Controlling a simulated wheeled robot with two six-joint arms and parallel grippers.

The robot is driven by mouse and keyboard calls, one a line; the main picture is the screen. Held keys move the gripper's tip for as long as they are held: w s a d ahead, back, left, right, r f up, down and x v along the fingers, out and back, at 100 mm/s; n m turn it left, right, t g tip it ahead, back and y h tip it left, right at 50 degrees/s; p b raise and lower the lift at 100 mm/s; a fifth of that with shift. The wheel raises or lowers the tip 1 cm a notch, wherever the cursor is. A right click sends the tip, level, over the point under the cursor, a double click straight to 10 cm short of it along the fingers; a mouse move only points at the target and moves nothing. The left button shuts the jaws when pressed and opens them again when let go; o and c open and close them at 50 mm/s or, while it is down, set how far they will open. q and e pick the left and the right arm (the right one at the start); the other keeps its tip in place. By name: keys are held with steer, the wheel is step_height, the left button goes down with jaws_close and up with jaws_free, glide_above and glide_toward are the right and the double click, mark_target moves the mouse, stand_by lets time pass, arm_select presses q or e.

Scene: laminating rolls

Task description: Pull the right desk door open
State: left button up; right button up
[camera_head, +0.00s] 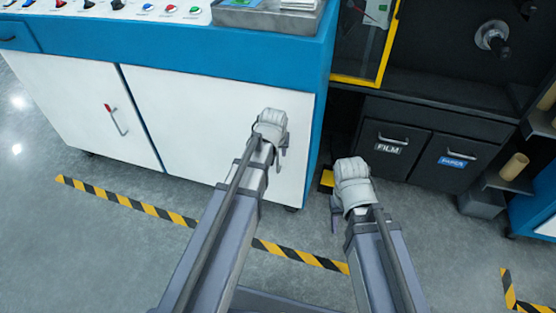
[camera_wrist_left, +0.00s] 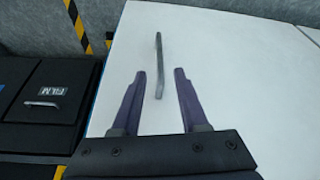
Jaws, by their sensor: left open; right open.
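The desk has two white doors under a blue top. The right desk door (camera_head: 200,120) looks closed. Its grey bar handle (camera_wrist_left: 159,65) shows in the left wrist view but is hidden behind my left gripper in the head view. My left gripper (camera_head: 281,152) is in front of the right part of this door. In the left wrist view its two fingers (camera_wrist_left: 157,75) are open, one on each side of the handle's lower end as pictured. I cannot tell whether they touch it. My right gripper (camera_head: 337,214) is open and empty, right of the desk, above the floor.
The left desk door (camera_head: 75,100) has a red-tipped handle (camera_head: 116,119). A dark cabinet with FILM (camera_head: 387,149) and PAPER (camera_head: 452,162) labels stands to the right. Striped floor tape (camera_head: 130,202) crosses the clear grey floor in front of the desk.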

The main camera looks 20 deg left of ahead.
arm_select(q)
steer(key=b, duration=0.7)
glide_above(278, 171)
steer(key=f, duration=0.7)
steer(key=shift+w+a, duration=0.15)
steer(key=shift+w, duration=0.1)
jaws_close()
stand_by(0.5)
